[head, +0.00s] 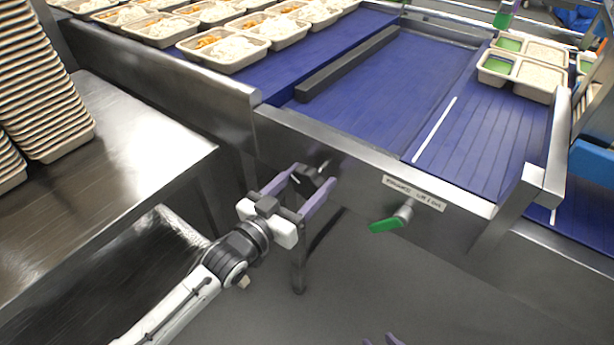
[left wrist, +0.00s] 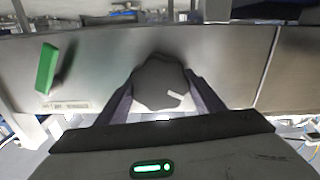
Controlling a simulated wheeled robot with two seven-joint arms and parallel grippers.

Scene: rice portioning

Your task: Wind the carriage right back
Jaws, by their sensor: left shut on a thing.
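My left gripper (head: 315,175) is at the front side plate of the blue conveyor. Its purple fingers are shut on a dark knob (head: 312,179) on that plate. In the left wrist view the dark grey knob (left wrist: 158,86) sits between the two fingers and has a small pale mark. A long dark bar (head: 348,63) lies across the blue belt above; I cannot tell whether it is the carriage. Only purple tips of my right gripper (head: 381,341) show at the bottom edge of the head view.
A green lever (head: 385,225) and a label plate (head: 414,194) are right of the knob. Filled trays (head: 223,50) stand on the upper left belt, others (head: 523,68) at right. Stacked empty trays (head: 40,80) stand on the left steel table (head: 130,150).

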